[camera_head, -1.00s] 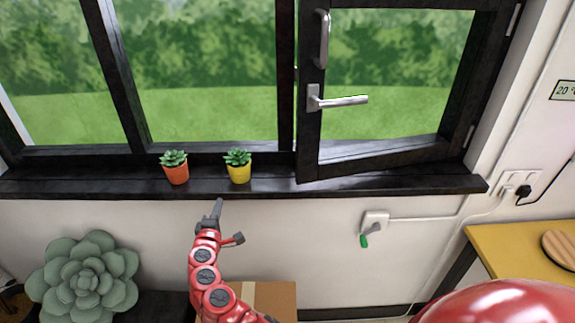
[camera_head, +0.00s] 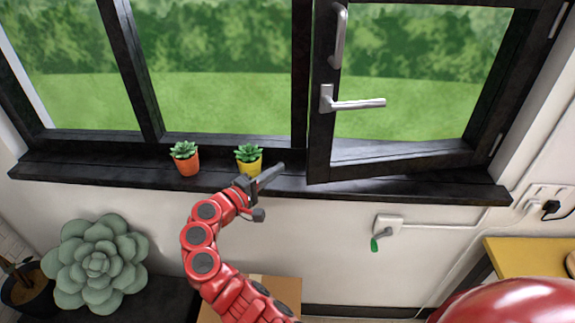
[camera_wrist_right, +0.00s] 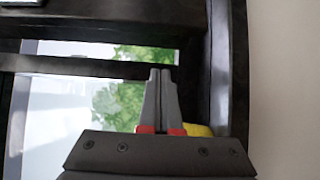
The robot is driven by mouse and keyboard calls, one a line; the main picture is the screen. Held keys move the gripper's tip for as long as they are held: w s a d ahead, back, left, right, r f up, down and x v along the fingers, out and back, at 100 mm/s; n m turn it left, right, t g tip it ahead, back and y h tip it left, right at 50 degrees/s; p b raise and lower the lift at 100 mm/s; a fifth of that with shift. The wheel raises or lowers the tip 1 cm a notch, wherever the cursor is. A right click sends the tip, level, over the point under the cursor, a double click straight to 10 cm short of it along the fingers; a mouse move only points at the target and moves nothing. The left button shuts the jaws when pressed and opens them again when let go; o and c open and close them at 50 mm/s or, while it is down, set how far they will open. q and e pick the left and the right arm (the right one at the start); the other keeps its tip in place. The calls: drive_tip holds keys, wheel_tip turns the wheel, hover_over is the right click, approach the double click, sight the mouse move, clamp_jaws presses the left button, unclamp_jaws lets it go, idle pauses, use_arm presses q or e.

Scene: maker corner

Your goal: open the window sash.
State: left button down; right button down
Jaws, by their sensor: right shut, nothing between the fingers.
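The window sash (camera_head: 322,130) is dark-framed, hinged on its right side, and stands slightly ajar, its lower left corner out over the sill. It carries a silver lever handle (camera_head: 357,104), lying level, and a vertical silver pull handle (camera_head: 339,36) above. My right gripper (camera_head: 276,171) is shut and empty, pointing right, in front of the yellow pot and left of the sash's lower left corner. In the right wrist view the shut fingers (camera_wrist_right: 161,78) point at dark frame bars and glass. My left gripper is not in view.
On the dark sill (camera_head: 100,173) stand an orange pot (camera_head: 187,166) and a yellow pot (camera_head: 247,167) with succulents; my right gripper partly covers the yellow one. A wall crank (camera_head: 386,230) is below the sill. A large succulent (camera_head: 98,262) is lower left, a yellow table (camera_head: 515,255) right.

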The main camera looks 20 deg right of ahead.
drive_tip(key=p+x, duration=0.4)
drive_tip(key=x, duration=0.4)
drive_tip(key=s+p, duration=0.2)
drive_tip(key=s, duration=0.1)
drive_tip(key=shift+s+a+p, duration=0.25)
drive_tip(key=shift+s+p, duration=0.1)
drive_tip(key=shift+p, duration=0.05)
